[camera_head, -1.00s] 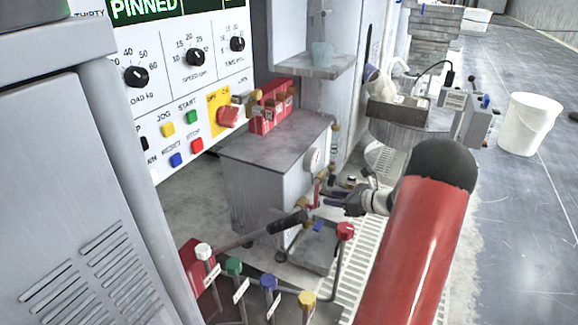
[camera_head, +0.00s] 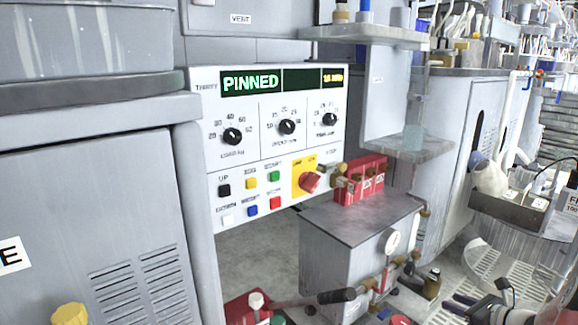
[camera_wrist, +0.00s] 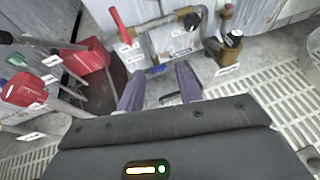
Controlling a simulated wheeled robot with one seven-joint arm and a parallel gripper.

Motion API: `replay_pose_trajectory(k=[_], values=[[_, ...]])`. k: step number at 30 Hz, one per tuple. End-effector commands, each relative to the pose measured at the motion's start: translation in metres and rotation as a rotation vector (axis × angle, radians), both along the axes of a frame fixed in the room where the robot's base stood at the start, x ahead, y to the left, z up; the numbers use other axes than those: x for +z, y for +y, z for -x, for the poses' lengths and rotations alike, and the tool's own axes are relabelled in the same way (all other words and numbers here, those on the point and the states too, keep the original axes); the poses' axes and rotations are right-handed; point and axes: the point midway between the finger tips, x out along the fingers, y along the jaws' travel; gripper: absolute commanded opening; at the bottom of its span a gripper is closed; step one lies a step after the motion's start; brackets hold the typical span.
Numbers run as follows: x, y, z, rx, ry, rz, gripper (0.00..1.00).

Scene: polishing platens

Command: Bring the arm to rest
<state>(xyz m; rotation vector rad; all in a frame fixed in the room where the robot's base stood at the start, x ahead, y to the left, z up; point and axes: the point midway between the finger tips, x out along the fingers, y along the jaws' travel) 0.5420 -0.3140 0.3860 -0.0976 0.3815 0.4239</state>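My gripper (camera_wrist: 160,84) shows in the wrist view as two purple-grey fingers, apart, with nothing between them. Grey floor and part of a metal frame show beyond the fingertips. In the head view my gripper (camera_head: 462,303) is at the lower right, partly cut off by the bottom edge. It is right of the grey cabinet with the gauge (camera_head: 392,240), apart from it as far as I can tell.
The control panel (camera_head: 270,140) reads PINNED. A red-topped lever bank (camera_wrist: 25,88) stands left of my gripper in the wrist view, and a brown bottle (camera_wrist: 228,50) ahead right. White floor grating (camera_wrist: 285,90) lies to the right. Red boxes (camera_head: 360,182) sit on the cabinet.

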Motion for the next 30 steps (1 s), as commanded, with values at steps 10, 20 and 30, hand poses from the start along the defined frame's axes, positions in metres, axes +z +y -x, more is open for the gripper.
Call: replay_pose_trajectory(k=[10,20,30], values=[[0.025,0.045,-0.002,0.153,0.005,0.134,0.35],[0.067,0.128,0.012,0.453,-0.003,0.402,0.35],[0.128,0.262,0.094,1.057,-0.103,0.989,0.35]])
